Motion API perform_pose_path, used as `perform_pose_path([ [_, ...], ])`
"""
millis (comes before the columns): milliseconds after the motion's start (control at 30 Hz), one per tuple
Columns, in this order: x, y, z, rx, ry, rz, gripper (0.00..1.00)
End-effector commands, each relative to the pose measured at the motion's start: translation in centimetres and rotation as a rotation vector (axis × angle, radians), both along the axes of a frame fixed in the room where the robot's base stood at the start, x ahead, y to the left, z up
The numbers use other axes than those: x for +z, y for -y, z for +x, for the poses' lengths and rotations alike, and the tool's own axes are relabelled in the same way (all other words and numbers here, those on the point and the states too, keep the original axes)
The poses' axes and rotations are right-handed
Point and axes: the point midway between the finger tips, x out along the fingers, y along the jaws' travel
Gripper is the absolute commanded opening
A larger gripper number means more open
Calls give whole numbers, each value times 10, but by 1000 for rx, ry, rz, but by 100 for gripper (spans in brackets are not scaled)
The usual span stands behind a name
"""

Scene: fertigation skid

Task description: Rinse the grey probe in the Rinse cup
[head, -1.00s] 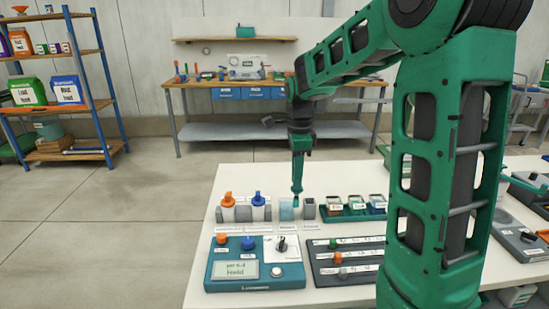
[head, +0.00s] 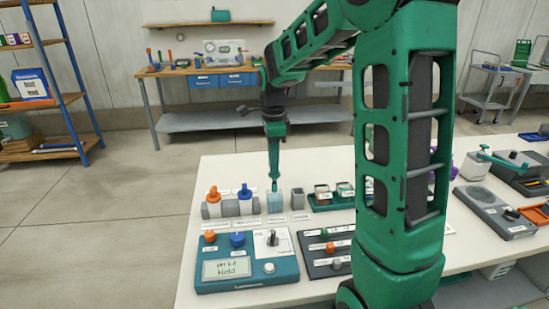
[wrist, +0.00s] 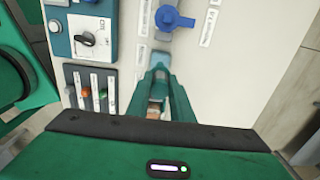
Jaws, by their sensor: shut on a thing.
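My gripper (head: 274,184) points straight down over the pale blue translucent cup (head: 275,203), which I take to be the Rinse cup. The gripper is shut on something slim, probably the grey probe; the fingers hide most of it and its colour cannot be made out. In the wrist view, the gripper (wrist: 160,78) shows from above, with the pale blue cup (wrist: 159,60) just beyond the fingertips. Whether the held thing's lower end is inside the cup or above it, I cannot tell.
The controller (head: 247,268) and a panel with coloured knobs (head: 325,262) lie in front.

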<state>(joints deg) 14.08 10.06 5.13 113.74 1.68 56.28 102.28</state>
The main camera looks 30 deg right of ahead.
Motion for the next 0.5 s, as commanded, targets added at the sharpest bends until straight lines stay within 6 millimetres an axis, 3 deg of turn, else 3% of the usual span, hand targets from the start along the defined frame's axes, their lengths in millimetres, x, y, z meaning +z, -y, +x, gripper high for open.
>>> perform_pose_path([
  [500, -44, -1, 0, 0, -1, 0, 0],
])
